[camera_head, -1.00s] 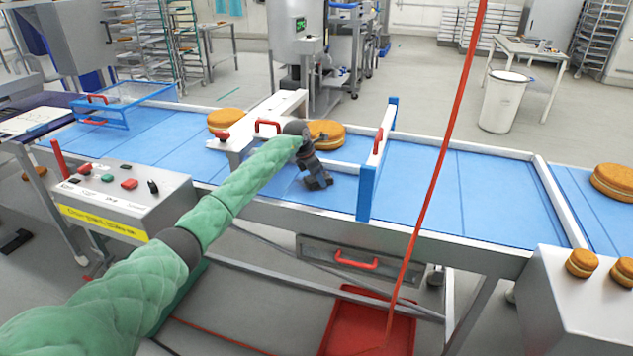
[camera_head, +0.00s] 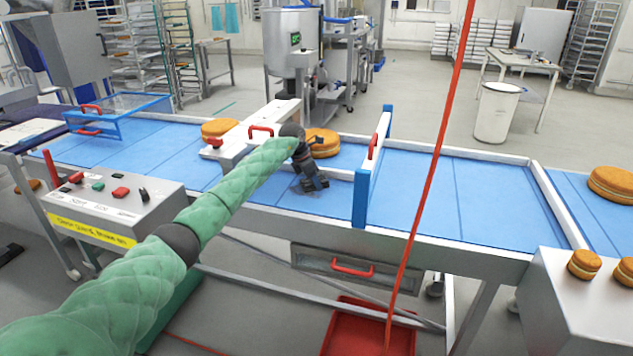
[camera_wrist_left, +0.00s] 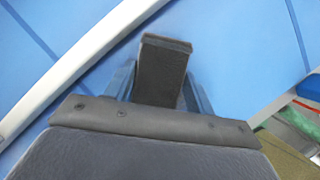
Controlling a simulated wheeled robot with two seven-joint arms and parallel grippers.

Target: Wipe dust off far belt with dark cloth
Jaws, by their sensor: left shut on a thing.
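The blue belt (camera_head: 420,185) runs across the head view. A white rail along it shows in the left wrist view (camera_wrist_left: 75,62). My left gripper (camera_head: 313,183) points down at the belt's near strip, left of the blue upright frame. It is shut on a dark grey, block-like thing, probably the dark cloth (camera_wrist_left: 162,72), which shows between the fingers in the left wrist view. I cannot tell whether it touches the belt. My right gripper is not in view.
A blue frame with a red handle (camera_head: 361,195) stands across the belt right of my gripper. Round cakes (camera_head: 322,143) sit behind it. A control box (camera_head: 110,210) stands at the left. Belt right of the frame is clear.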

